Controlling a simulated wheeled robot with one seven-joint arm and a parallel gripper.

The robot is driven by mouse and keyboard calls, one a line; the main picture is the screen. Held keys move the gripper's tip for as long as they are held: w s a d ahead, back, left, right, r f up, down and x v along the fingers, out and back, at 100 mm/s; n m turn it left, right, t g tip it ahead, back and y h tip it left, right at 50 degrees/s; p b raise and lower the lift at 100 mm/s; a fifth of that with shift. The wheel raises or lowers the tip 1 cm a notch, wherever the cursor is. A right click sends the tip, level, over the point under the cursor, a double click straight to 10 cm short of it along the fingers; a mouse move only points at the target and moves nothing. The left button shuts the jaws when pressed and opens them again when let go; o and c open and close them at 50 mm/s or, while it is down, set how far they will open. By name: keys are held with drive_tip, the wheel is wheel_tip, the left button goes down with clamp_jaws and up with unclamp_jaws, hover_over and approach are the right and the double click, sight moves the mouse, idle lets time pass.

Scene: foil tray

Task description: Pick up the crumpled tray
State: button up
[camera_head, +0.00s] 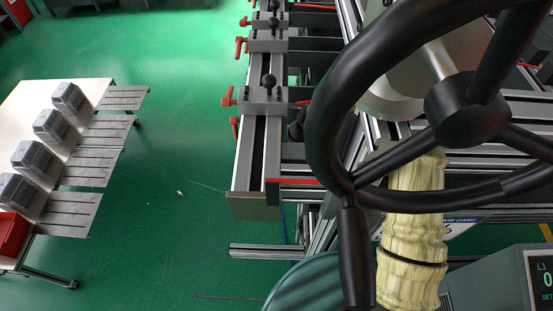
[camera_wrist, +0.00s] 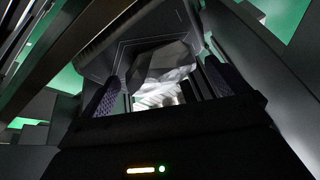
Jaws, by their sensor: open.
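The crumpled tray (camera_wrist: 165,60) shows in the wrist view as a grey, creased, shiny shape just ahead of my gripper. Part of it is bright and part is in shade. My gripper (camera_wrist: 160,76) is open, with one dark textured finger on the left and one on the right. The tray lies between and beyond the fingertips; I cannot tell whether either finger touches it. In the head view I cannot make out the tray or my gripper; a large black handwheel covers much of the right side.
A black handwheel (camera_head: 343,185) and a ribbed cream column (camera_head: 412,240) fill the right of the head view. A rail machine with red levers (camera_head: 268,95) stands mid-view. A table (camera_head: 90,92) with several grey blocks and a red bin (camera_head: 12,236) stands left. Green floor between is mostly clear.

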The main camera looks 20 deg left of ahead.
drive_tip(key=shift+s+f, duration=0.2)
drive_tip(key=c, duration=0.9)
drive_tip(key=shift+w+b, duration=0.1)
drive_tip(key=shift+b, duration=0.45)
drive_tip(key=shift+r+b, duration=0.3)
drive_tip(key=shift+b, duration=0.2)
drive_tip(key=d+b, duration=0.1)
drive_tip(key=d, duration=0.1)
drive_tip(key=w+d+b, duration=0.1)
drive_tip(key=d+b, duration=0.1)
drive_tip(key=shift+w, duration=0.15)
wheel_tip(320, 180, up, 15)
drive_tip(key=b, duration=0.4)
drive_tip(key=shift+f, duration=0.2)
drive_tip(key=shift+c, duration=0.2)
drive_tip(key=shift+a, duration=0.1)
